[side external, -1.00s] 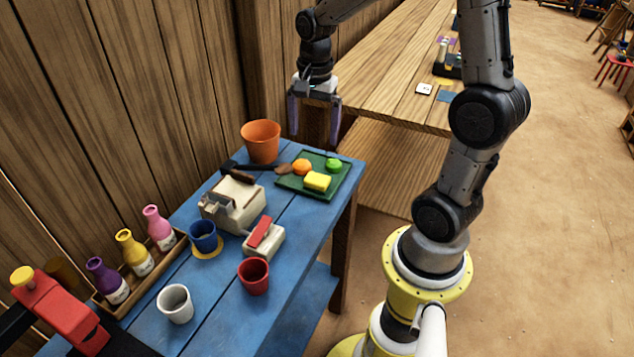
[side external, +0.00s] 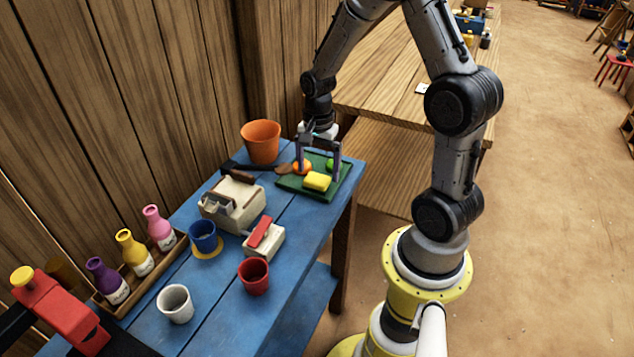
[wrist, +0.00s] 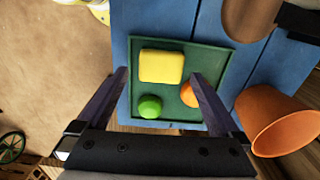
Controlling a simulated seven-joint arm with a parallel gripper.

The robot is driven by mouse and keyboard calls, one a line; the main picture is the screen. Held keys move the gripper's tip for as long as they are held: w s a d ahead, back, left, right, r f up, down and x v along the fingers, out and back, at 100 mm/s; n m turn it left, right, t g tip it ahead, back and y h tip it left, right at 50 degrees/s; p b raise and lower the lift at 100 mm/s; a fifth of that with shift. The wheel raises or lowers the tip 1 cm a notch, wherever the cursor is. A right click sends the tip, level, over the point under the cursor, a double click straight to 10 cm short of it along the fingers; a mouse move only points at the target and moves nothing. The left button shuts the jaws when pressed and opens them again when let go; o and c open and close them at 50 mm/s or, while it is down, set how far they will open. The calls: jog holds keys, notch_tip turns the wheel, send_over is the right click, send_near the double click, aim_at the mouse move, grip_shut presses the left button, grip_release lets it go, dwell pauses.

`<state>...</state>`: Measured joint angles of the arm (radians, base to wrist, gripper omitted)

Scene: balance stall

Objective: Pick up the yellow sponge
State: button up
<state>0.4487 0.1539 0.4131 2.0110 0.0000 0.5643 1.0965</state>
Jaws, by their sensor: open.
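The yellow sponge (side external: 317,181) is a small block lying on the green tray (side external: 296,187) at the far right end of the blue table. In the wrist view the sponge (wrist: 161,66) lies ahead of the fingertips, roughly midway between their lines, and nothing touches it. My gripper (side external: 319,175) is open and empty over the tray, pointing down. In the wrist view its two fingers (wrist: 158,72) are spread wide, with the green ball (wrist: 150,106) between them and the orange ball (wrist: 189,94) by the right finger. The fingers' exact height above the tray is hard to tell.
An orange pot (side external: 260,143) stands behind the tray at left. A dark-handled tool (side external: 250,168), a cream machine (side external: 232,204) and a red-topped cream device (side external: 264,240) lie left of the tray. Cups and bottles fill the near table. The table's right edge is close to the tray.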

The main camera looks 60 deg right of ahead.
jog(key=shift+w+d+f, duration=0.1)
jog(key=shift+f, duration=1.35)
jog(key=shift+c, duration=0.3)
jog(key=c, duration=1.2)
